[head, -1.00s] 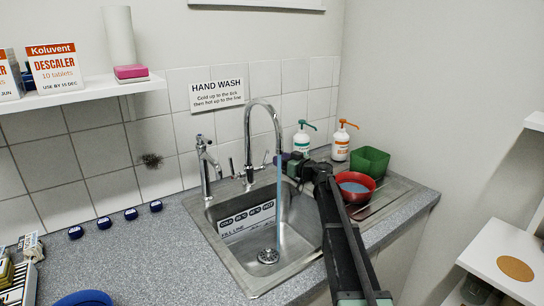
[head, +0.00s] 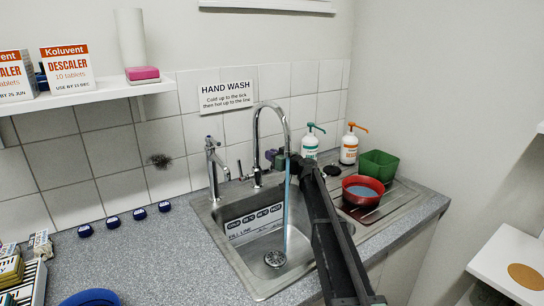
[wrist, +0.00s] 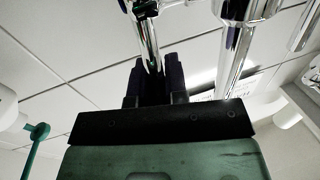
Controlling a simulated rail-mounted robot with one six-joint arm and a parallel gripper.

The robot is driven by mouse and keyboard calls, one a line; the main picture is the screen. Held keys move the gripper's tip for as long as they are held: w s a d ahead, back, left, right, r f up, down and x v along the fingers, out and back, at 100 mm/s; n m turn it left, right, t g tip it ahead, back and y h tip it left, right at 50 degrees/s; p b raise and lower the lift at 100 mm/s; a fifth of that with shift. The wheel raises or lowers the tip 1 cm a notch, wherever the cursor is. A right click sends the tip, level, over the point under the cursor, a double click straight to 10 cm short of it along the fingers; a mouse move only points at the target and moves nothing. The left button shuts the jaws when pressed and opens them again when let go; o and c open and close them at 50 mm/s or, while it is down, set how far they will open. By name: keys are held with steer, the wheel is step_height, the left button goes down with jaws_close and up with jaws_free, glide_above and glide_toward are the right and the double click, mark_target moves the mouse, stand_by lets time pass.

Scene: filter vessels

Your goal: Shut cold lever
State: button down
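Clear bluish water (head: 287,205) runs from the tall curved chrome spout (head: 255,125) into the steel sink (head: 245,275). A slim lever (head: 240,169) stands at the left of the spout's base. The lever on the right side is mostly hidden behind my gripper (head: 279,158). In the wrist view, my dark fingers (wrist: 158,78) are close together at the tip of a shiny chrome lever (wrist: 148,40), which runs up from between them. I cannot tell whether they grip it or only touch it. No hot or cold mark can be read on the levers.
A second, shorter tap (head: 213,165) stands to the left. A teal-topped bottle (head: 310,141), an orange-topped bottle (head: 349,146), a green tub (head: 379,165) and a red bowl (head: 362,191) stand right of my gripper. A strip with a fill line (head: 252,222) is inside the sink.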

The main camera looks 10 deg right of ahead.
steer(key=shift+w+r+p, duration=0.15)
steer(key=shift+r+p, duration=0.15)
steer(key=shift+p, duration=0.3)
steer(key=shift+w+a+r+g+h+p, duration=0.25)
steer(key=shift+g+p, duration=0.25)
steer(key=shift+p, duration=0.3)
steer(key=shift+w+a+f+m+g+h+p, duration=0.15)
steer(key=shift+w+f+m+g+h+p, duration=0.25)
steer(key=shift+w+f+g+h+p, duration=0.4)
steer(key=c, duration=1.1)
jaws_free()
steer(key=shift+s+r, duration=0.15)
steer(key=shift+s, duration=0.15)
steer(key=shift+c, duration=0.2)
